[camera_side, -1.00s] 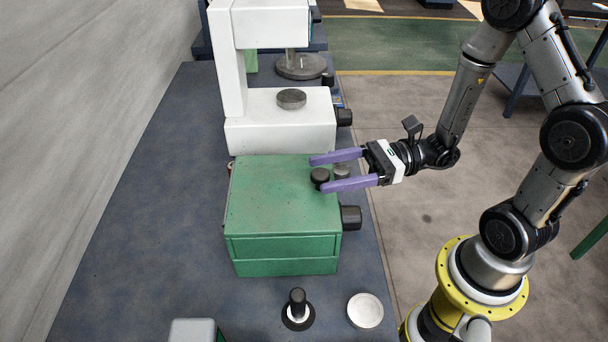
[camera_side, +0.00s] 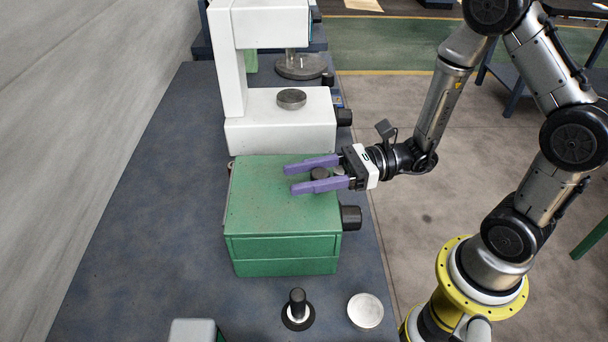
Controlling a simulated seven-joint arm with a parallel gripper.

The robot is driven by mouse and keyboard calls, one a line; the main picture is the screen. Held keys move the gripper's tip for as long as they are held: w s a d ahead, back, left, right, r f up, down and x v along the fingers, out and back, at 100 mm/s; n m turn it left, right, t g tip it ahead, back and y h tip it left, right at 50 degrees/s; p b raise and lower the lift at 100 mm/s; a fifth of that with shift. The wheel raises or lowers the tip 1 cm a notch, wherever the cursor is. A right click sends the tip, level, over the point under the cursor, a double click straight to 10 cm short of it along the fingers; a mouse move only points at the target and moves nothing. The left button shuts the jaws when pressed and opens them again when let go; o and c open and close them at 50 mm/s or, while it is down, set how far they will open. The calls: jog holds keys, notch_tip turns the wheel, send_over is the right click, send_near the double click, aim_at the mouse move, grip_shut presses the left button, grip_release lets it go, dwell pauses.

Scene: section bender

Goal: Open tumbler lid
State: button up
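My gripper (camera_side: 291,179) has two purple fingers, spread apart and pointing left over the top of the green box (camera_side: 268,215). A small dark round knob (camera_side: 320,173) on the box's right part lies between the fingers, nearer their base than their tips, and is partly hidden. A small grey round piece (camera_side: 339,170) shows beside it, close to the gripper's palm. I cannot tell whether the fingers touch the knob. No part is clearly recognisable as a tumbler lid.
A white machine (camera_side: 275,120) with a grey disc (camera_side: 291,98) stands behind the green box. A black upright post (camera_side: 297,303) and a pale round dish (camera_side: 365,310) are in front. The blue-grey table (camera_side: 150,190) is clear on the left.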

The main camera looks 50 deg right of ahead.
grip_shut()
dwell(1.1)
